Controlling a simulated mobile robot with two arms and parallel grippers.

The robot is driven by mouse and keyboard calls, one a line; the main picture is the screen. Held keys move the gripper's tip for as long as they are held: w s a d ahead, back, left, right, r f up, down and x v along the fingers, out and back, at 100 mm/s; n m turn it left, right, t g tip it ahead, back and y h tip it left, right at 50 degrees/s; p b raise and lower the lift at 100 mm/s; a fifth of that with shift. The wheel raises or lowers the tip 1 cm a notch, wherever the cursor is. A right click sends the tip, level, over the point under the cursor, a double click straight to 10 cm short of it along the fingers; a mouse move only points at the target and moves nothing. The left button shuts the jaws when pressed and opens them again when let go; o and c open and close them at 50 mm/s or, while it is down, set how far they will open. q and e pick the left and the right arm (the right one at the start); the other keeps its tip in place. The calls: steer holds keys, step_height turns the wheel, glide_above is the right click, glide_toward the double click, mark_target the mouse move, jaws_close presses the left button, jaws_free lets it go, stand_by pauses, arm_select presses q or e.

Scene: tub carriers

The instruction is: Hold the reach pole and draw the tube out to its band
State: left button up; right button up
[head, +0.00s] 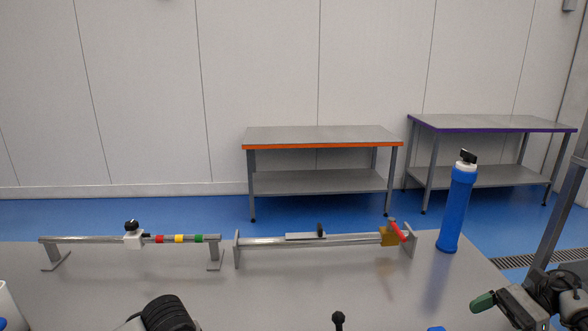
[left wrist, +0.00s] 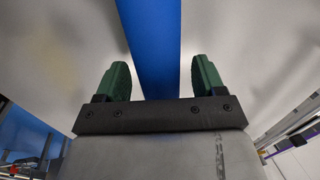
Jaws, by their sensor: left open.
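A blue upright pole (head: 457,212) stands near the right end of the table in the head view. It has a white collar (head: 465,167) and a black clamp piece on top. No band shows on it. In the left wrist view my left gripper (left wrist: 160,82) is open, with a blue length (left wrist: 152,45) running between its green fingers and gaps on both sides. I cannot tell whether this is the same pole. The left gripper is not visible in the head view. My right gripper (head: 484,302) shows a green fingertip at the lower right, apart from the pole; its opening is unclear.
The grey table (head: 300,285) holds a rail with coloured bands (head: 180,239) at left and a rail with a slider (head: 310,240) in the middle. A red handle (head: 397,230) sits at its right end. Orange-edged (head: 320,146) and purple-edged (head: 495,127) benches stand behind.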

arm_select(q)
steer(key=shift+r, duration=0.15)
step_height(320, 180, up, 12)
steer(key=s, duration=0.2)
steer(key=shift+s+f, duration=0.15)
steer(key=shift+f, duration=0.1)
